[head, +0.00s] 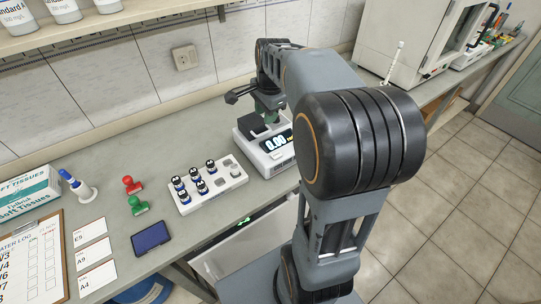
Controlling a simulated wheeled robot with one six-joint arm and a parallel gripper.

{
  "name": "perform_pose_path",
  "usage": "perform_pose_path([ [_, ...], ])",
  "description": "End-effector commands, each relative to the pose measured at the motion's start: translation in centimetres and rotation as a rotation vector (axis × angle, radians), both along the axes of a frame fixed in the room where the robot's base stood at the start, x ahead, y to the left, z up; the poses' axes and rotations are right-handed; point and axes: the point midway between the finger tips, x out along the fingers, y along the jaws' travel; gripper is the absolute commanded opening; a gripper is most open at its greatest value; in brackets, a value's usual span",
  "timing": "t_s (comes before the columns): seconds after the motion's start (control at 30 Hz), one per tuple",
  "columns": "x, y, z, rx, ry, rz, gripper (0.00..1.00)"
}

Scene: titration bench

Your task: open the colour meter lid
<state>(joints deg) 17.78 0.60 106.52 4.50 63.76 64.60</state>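The colour meter (279,160) is a white box with a lit display reading about 0.00, on the bench in the middle of the head view. A black part, apparently its lid (253,125), sits on top toward the back left; I cannot tell clearly whether it is shut. My gripper (240,95) is above and behind the meter, close to the lid. Its dark finger end points left, and a grey-green part hangs beside it over the meter. My arm partly covers the gripper and the meter's right side. Whether the fingers are apart or touch anything is unclear.
A white rack (210,187) of dark-capped vials stands left of the meter. Further left are a red stamp (131,184), a green stamp (138,204) and a dark blue pad (151,238). A white cabinet (405,45) stands at the back right. The wall is close behind.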

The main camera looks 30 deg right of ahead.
Motion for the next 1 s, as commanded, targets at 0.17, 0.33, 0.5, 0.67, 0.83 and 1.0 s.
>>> perform_pose_path([
  [0.17,-0.6,-0.2,3.9,-0.001,-0.003,-0.001,0.35],
  [0.33,-1.0,-0.1,6.1,-0.013,-0.004,0.053,0.35],
  [0.5,-1.0,-0.3,4.6,-0.075,-0.022,0.304,0.35],
  [0.67,-2.3,0.2,2.5,-0.132,-0.024,0.541,0.35],
  [0.83,-4.5,1.4,0.2,-0.2,-0.029,0.805,0.35],
  [1.0,-6.9,2.7,-1.7,-0.256,-0.032,1.013,0.35],
])
